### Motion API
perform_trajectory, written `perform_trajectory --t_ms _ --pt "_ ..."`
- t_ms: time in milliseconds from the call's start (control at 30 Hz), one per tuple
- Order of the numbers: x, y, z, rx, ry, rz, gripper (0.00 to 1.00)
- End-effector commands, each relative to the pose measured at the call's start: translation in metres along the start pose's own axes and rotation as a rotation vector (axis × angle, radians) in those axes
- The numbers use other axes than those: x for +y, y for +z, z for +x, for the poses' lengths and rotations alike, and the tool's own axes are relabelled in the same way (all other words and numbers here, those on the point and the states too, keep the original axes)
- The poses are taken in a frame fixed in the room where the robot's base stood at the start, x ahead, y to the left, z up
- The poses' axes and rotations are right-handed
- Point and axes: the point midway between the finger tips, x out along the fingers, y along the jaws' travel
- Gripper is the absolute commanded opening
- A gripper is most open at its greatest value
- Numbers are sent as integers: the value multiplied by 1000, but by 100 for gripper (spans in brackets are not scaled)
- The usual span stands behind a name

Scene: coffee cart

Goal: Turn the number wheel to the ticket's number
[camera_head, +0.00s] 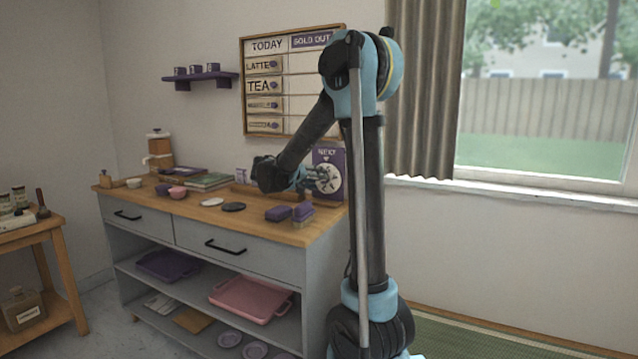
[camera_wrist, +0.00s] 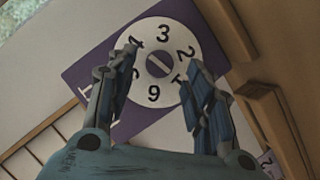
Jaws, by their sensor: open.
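The number wheel (camera_head: 331,181) is a white disc on a purple board (camera_head: 325,156) marked NEXT, at the right end of the counter. In the wrist view the wheel (camera_wrist: 176,40) shows 4, 3, 2, 1 and 6 around a grey centre knob (camera_wrist: 158,65); another number is hidden by my left finger. My gripper (camera_head: 309,178) is in front of the wheel. In the wrist view my gripper (camera_wrist: 163,58) is open, with one finger on each side of the knob. I cannot tell if the fingers touch the disc.
The counter (camera_head: 275,235) holds purple boxes (camera_head: 290,212), two lids (camera_head: 234,207), bowls (camera_head: 177,192) and books (camera_head: 207,181). A menu board (camera_head: 310,85) hangs above. A wooden edge (camera_wrist: 270,110) lies close to the right finger. The counter's front middle is clear.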

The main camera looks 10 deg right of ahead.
Motion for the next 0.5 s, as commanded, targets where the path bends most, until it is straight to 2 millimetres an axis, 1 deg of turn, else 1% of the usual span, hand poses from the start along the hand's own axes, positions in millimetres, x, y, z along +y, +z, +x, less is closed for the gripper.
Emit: perform_trajectory --t_ms 33,100,200,500 --pt "0 0 7 -2 1 1 47" --pt "0 0 13 -1 1 0 47" --pt "0 0 19 -1 0 -1 47" --pt "0 0 22 0 -1 -1 47"
